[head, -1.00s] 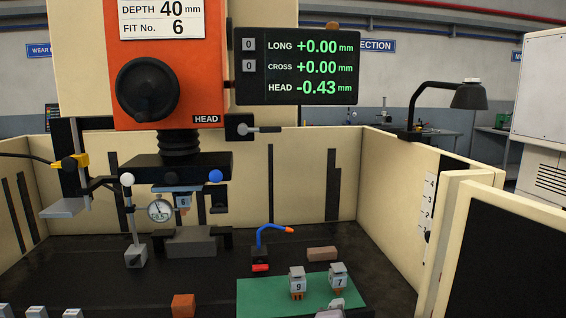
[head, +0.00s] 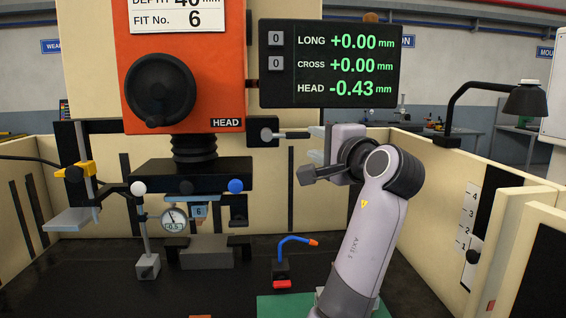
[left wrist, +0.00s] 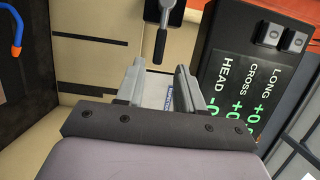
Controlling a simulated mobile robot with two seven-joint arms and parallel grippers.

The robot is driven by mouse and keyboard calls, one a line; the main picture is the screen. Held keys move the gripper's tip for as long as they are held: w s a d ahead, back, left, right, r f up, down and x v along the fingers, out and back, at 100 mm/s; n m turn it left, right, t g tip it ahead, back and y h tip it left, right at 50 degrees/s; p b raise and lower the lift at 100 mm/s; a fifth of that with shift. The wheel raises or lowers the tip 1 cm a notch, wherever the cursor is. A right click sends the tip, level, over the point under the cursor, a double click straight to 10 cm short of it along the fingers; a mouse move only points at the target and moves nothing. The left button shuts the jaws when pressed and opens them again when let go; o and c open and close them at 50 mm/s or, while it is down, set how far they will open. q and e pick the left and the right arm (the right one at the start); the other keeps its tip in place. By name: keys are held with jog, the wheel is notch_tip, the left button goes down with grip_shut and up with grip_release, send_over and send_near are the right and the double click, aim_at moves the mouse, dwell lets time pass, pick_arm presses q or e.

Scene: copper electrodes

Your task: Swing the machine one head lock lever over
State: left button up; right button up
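My left gripper (head: 316,145) is just right of the lever's free end. In the left wrist view its fingers (left wrist: 159,66) are apart, with the lever's end close to the gap between the tips. I cannot tell whether they touch it. My right gripper is not in view.
The black readout (head: 330,90) hangs just above the lever and my gripper, and also shows close beside the fingers in the left wrist view (left wrist: 240,75). A dial gauge (head: 174,218) and a blue coolant hose (head: 292,241) stand below. A cream enclosure wall (head: 430,170) is at right.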

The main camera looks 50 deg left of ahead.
aim_at(299, 136)
pick_arm(q)
jog(key=x, duration=0.7)
jog(key=shift+w+a, duration=0.1)
jog(key=shift+w+a, duration=0.1)
jog(key=shift+a, duration=0.2)
grip_shut()
jog(key=shift+f, duration=0.1)
